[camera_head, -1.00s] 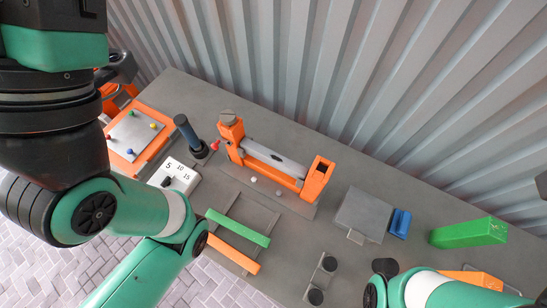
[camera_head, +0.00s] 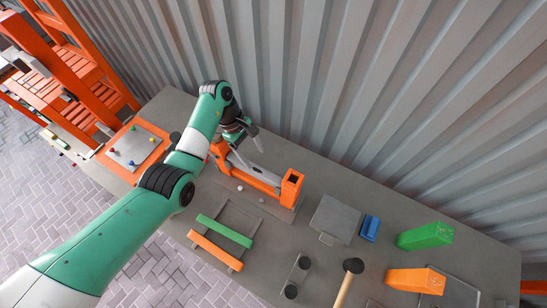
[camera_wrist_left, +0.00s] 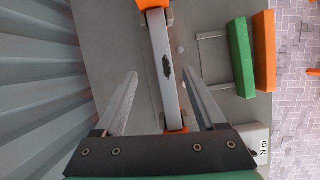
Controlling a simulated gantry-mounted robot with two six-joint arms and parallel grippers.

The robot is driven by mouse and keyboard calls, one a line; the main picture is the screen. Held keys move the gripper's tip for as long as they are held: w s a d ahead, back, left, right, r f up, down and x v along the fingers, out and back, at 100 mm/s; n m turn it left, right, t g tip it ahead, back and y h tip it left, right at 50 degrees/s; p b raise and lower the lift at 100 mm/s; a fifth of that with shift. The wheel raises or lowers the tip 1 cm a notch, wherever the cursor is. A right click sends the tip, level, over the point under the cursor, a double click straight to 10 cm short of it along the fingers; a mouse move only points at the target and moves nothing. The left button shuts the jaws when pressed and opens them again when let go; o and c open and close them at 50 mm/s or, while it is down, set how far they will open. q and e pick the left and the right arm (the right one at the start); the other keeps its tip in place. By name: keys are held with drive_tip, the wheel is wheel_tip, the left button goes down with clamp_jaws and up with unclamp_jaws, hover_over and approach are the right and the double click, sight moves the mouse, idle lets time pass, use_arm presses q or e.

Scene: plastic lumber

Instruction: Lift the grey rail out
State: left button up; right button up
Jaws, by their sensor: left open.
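The grey rail (camera_head: 240,162) lies lengthwise in an orange cradle (camera_head: 291,186) with raised end posts, near the back wall. In the left wrist view the grey rail (camera_wrist_left: 173,98) runs up the middle and has a dark oblong mark on top. My left gripper (camera_head: 243,141) is above the cradle's left part and partly hides it and the rail. In the wrist view my left gripper (camera_wrist_left: 162,77) is open, with one finger on each side of the rail and a gap on both sides. My right gripper is not in view.
A green bar (camera_head: 225,231) and an orange bar (camera_head: 215,250) lie in front. A grey block (camera_head: 335,219), blue piece (camera_head: 370,228), green block (camera_head: 425,236), orange block (camera_head: 415,280) and mallet (camera_head: 353,266) are to the right. The corrugated wall (camera_head: 350,90) stands close behind.

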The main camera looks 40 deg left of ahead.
sight(255, 167)
use_arm(q)
drive_tip(key=s+a+r+n, duration=0.1)
drive_tip(key=a+r, duration=0.1)
drive_tip(key=a, duration=0.2)
drive_tip(key=x, duration=0.6)
drive_tip(key=shift+w+d+f, duration=0.1)
drive_tip(key=shift+d+f, duration=0.1)
drive_tip(key=shift+f, duration=0.05)
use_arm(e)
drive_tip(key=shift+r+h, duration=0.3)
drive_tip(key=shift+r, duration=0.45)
use_arm(q)
drive_tip(key=b+x, duration=0.1)
drive_tip(key=x, duration=0.4)
drive_tip(key=shift+d, duration=0.1)
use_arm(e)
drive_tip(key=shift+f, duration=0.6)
use_arm(q)
clamp_jaws()
drive_tip(key=shift+r, duration=0.1)
